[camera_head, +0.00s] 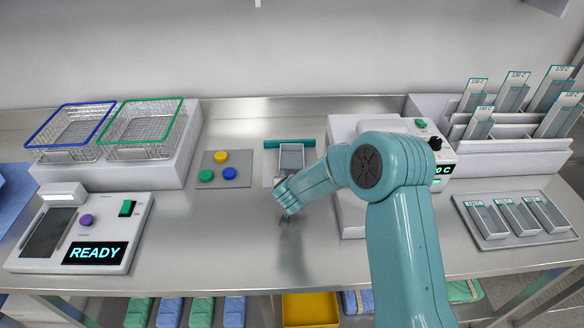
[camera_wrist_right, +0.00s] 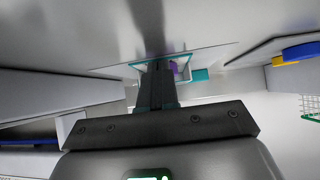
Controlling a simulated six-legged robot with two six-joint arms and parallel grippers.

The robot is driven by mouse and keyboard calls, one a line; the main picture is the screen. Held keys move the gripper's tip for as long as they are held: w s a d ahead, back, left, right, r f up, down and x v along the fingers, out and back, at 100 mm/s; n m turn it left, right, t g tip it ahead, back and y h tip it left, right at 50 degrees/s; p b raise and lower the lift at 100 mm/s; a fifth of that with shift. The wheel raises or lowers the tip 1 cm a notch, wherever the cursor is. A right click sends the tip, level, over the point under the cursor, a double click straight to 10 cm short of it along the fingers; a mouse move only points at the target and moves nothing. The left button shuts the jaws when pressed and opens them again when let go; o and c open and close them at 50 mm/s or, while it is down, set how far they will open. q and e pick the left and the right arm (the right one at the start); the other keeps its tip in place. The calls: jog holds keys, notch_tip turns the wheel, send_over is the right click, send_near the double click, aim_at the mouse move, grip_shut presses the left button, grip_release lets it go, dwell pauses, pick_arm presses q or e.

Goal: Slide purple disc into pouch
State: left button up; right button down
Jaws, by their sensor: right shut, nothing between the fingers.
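The pouch (camera_head: 291,157) is a pale flat sleeve with a teal bar (camera_head: 289,143) along its far edge, at the middle of the steel counter. My right gripper (camera_head: 285,217) hangs just in front of it, low over the counter, shut and empty. In the right wrist view the shut fingers (camera_wrist_right: 157,68) point toward the teal-edged pouch area. A small purple piece (camera_wrist_right: 174,67), apparently the disc, shows beside the fingertips there, partly hidden; I cannot tell whether it is inside the pouch. My right arm hides that spot in the head view. My left gripper is out of view.
A grey plate (camera_head: 218,183) with yellow, green and blue discs lies left of the pouch. The READY device (camera_head: 110,232) stands at the left and a white machine (camera_head: 347,190) at the right. Wire baskets (camera_head: 142,125) stand at the back left. The front middle counter is clear.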

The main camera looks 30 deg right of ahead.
jog(key=shift+w+d+r+p, duration=0.1)
jog(key=shift+w+d+p, duration=0.5)
jog(key=shift+w, duration=0.15)
jog(key=shift+w+d+r, duration=0.1)
jog(key=shift+w, duration=0.15)
jog(key=shift+w+d+f+p, duration=0.2)
jog(key=shift+w+d+p, duration=0.1)
jog(key=shift+w+p, duration=0.2)
jog(key=shift+w+d+r+p, duration=0.1)
jog(key=shift+w+d+p, duration=0.2)
jog(key=shift+p, duration=0.2)
jog(key=shift+s+a+f+p+v, duration=0.1)
jog(key=shift+f+p+v, duration=0.05)
jog(key=shift+v, duration=0.8)
jog(key=shift+s+a+f+p+v, duration=0.1)
jog(key=shift+v, duration=0.85)
jog(key=shift+s+f+p+v, duration=0.1)
jog(key=shift+f+p+v, duration=0.05)
jog(key=shift+v, duration=0.85)
jog(key=shift+w, duration=0.15)
